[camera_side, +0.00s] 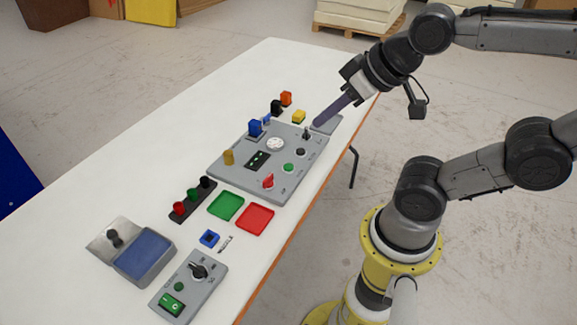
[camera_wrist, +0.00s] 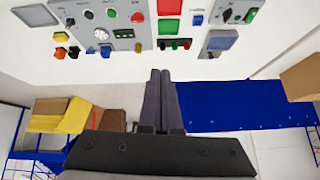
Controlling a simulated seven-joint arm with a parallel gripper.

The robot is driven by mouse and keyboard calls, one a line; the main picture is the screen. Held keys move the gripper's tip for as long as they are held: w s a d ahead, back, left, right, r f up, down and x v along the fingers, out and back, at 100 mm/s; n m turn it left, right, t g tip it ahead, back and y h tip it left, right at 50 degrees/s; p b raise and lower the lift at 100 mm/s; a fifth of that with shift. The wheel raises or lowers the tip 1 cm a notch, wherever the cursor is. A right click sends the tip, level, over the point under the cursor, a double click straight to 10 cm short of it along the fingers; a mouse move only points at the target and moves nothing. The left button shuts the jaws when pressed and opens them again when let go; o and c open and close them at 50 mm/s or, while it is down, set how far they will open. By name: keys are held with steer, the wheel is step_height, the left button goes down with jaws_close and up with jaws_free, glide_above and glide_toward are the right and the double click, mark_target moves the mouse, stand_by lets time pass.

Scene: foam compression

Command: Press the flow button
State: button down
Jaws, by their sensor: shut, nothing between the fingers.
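A grey control panel (camera_side: 238,172) lies on the white table, with a green round button (camera_side: 289,167) and a black round button (camera_side: 300,152) near its right edge. A smaller grey panel (camera_side: 213,270) at the front has another green button (camera_side: 178,287). The labels are too small to read, so I cannot tell which is the flow button. My gripper (camera_side: 318,122) is shut and empty, above the far right corner of the large panel, apart from the buttons. In the wrist view, its fingers (camera_wrist: 160,72) point toward the table; the panel (camera_wrist: 125,42) is at upper left.
Green (camera_side: 226,205) and red (camera_side: 256,219) squares lie in front.

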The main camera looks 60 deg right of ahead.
steer(key=w+d+r+m+t, duration=0.1)
steer(key=w+d+m+t, duration=0.2)
steer(key=w, duration=0.8)
steer(key=m+g+h, duration=0.2)
steer(key=m+h, duration=0.2)
steer(key=m, duration=0.5)
glide_above(290, 169)
step_height(290, 169, down, 21)
steer(key=shift+d, duration=0.1)
steer(key=shift+f, duration=4.35)
